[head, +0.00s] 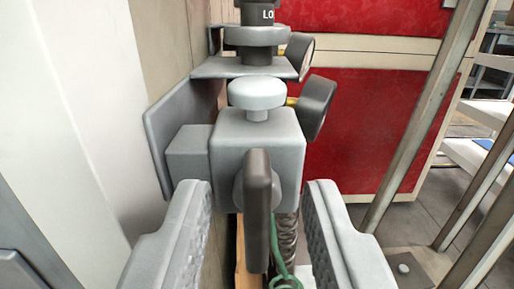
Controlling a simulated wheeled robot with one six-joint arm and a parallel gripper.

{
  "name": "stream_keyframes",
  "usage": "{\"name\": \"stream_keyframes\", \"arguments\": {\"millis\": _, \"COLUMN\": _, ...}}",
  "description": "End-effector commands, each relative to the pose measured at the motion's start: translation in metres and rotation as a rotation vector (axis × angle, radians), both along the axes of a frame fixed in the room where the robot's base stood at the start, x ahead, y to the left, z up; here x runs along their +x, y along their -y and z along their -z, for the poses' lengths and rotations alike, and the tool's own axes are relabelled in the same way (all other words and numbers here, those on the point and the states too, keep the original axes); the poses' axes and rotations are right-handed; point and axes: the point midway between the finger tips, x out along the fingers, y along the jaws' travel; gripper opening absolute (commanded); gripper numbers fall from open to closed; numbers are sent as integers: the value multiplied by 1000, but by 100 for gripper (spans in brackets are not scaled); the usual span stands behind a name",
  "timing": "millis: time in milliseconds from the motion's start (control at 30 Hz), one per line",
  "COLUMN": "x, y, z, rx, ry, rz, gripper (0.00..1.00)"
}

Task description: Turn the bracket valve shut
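The bracket valve is a grey block (256,135) fixed to a grey bracket plate (160,130) on the wall. A dark flat handle (258,210) stands upright on the front of the block, seen nearly edge-on. A pale round knob (257,93) sits on top of the block. My gripper (256,225) is open, with one ridged grey finger to the left of the handle and one to the right. Gaps show between the handle and both fingers, so neither finger visibly touches it. The lower front of the block is partly hidden by the handle.
Above the block is a grey shelf (245,68) with a round collar and a dark part lettered "LO". Two dark gauges (316,106) project at the right. A coiled hose (287,240) and green cord (278,262) hang below. Metal posts (425,115) stand to the right.

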Motion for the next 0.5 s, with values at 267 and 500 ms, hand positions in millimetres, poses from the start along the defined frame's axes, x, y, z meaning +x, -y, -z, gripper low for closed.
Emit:
{"name": "stream_keyframes", "arguments": {"millis": 267, "x": 13, "y": 0, "z": 0, "rx": 0, "ry": -1, "rz": 0, "gripper": 32}}
{"name": "stream_keyframes", "arguments": {"millis": 500, "x": 13, "y": 0, "z": 0, "rx": 0, "ry": -1, "rz": 0, "gripper": 26}}
